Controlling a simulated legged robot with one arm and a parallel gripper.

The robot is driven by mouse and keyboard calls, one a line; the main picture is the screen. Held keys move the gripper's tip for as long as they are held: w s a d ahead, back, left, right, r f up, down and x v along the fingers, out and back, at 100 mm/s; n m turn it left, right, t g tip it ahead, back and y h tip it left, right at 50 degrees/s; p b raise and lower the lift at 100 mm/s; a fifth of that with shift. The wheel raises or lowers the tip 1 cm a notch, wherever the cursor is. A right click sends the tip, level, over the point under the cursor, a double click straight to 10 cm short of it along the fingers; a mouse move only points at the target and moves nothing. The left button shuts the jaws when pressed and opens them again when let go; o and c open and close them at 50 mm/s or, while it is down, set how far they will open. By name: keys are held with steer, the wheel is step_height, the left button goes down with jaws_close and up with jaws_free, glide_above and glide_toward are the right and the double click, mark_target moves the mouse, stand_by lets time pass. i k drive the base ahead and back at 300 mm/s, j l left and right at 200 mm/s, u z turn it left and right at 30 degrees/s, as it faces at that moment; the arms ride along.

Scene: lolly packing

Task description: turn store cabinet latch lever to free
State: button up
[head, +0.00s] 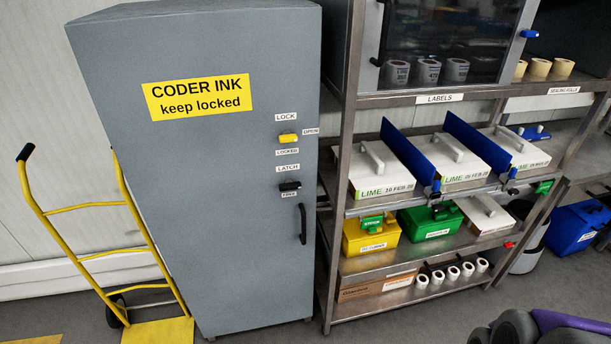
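The store cabinet (215,230) is a tall grey cabinet left of centre with a yellow sign reading "CODER INK keep locked". Its black latch lever (290,186) sits on the door under a "LATCH" label. The lever lies roughly level, and a small label just below it seems to read "FREE". Above it is a yellow lock lever (288,138), also roughly level, with "OPEN" to its right and "LOCKED" below. A black door handle (303,224) stands upright lower down. The door looks shut.
A yellow hand truck (85,207) stands against the cabinet's left side. A metal shelf rack (352,130) with boxes, blue dividers and rolls stands close on the right. Purple and dark grey rounded parts (520,328) show at the bottom right. The floor before the cabinet looks clear.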

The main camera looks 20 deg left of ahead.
mark_target(289, 185)
steer(key=u, duration=1.6)
